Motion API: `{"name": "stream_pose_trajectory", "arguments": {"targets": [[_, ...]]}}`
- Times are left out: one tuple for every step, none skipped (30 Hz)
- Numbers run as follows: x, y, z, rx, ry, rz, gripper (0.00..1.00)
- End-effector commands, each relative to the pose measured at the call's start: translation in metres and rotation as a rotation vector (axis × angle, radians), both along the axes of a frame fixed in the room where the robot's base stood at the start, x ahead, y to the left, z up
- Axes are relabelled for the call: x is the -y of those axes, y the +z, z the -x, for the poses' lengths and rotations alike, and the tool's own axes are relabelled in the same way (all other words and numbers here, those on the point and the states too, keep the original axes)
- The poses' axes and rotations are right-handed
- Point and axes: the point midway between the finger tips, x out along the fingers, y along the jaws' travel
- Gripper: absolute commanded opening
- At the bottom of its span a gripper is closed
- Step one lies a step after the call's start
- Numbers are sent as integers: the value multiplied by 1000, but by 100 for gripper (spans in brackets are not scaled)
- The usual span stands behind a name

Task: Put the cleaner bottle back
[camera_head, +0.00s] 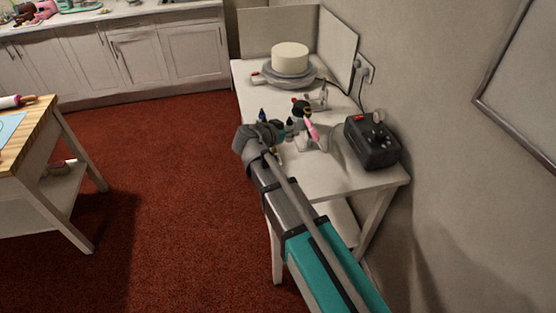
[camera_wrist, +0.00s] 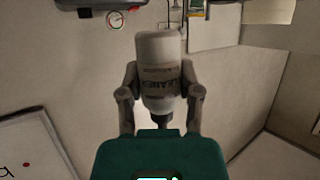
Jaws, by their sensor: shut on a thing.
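The cleaner bottle (camera_wrist: 158,60) is white with a printed label and shows in the middle of the wrist view. Its dark neck end points down in that picture. My gripper (camera_wrist: 160,84) is shut on it, one finger on each side. In the head view my gripper (camera_head: 270,134) is over the left edge of the white table (camera_head: 335,176). The wrist and fingers hide most of the held bottle there, so I cannot tell its height above the table.
Small dark bottles (camera_head: 290,125) and a pink airbrush (camera_head: 311,127) on a stand are close to my gripper. A black compressor (camera_head: 371,141) stands at the right by the wall. A turntable (camera_head: 290,76) with a white cake (camera_head: 290,57) stands at the back. Red carpet lies left.

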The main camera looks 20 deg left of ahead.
Motion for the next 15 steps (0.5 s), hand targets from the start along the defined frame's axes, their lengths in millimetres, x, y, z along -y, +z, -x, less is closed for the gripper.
{"name": "stream_pose_trajectory", "arguments": {"targets": [[2, 0, -1, 0, -3, 0, 24], [2, 0, -1, 0, -4, 1, 24], [3, 0, -2, 0, -5, 0, 24], [4, 0, -2, 0, -6, 0, 24], [4, 0, -3, 0, -8, 0, 24], [5, 0, -3, 0, -9, 0, 24], [5, 0, -3, 0, -9, 0, 24], [6, 0, -4, 0, -10, 0, 24], [6, 0, -4, 0, -10, 0, 24], [6, 0, -3, 0, -11, 0, 24], [6, -1, -2, 0, -11, 0, 24], [6, -1, 0, 0, -12, 0, 24], [5, -2, 2, 0, -13, 0, 24], [5, -3, 5, -1, -14, -1, 24], [5, -5, 10, -1, -17, -1, 24]]}}
